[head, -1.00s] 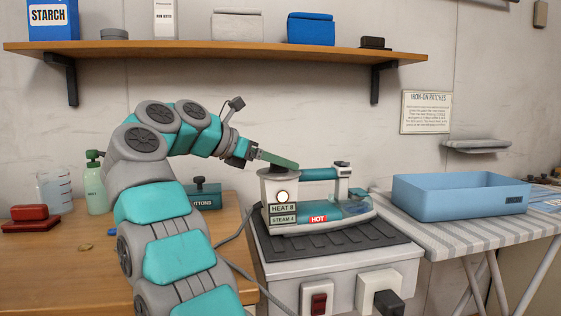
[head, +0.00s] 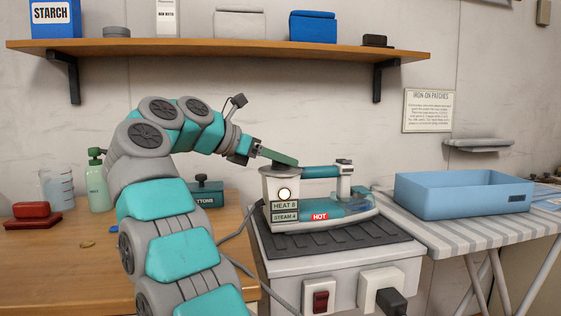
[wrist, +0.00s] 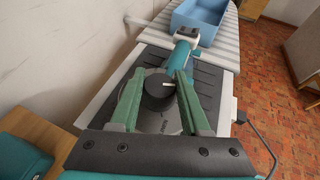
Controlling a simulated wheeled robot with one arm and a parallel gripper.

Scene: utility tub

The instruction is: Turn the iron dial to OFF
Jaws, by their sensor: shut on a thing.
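The iron (head: 310,195) stands on a dark ribbed mat, its body white and teal. Its labels read HEAT 8, STEAM 4 and a red HOT, and a round light glows on its end. The dark iron dial (wrist: 158,90) with a pale pointer mark shows on top in the wrist view. My gripper (wrist: 157,84) has its two green fingers on either side of the dial, shut on it. In the head view my gripper (head: 277,157) reaches the iron's top from the left, and the dial is hidden there. The OFF mark cannot be read.
A blue bin (head: 463,195) sits on the striped ironing board (head: 450,235) to the right. A cord runs from the iron. A red switch (head: 321,302) and a plug (head: 388,300) are on the cabinet front. A wooden shelf (head: 220,55) runs above my arm.

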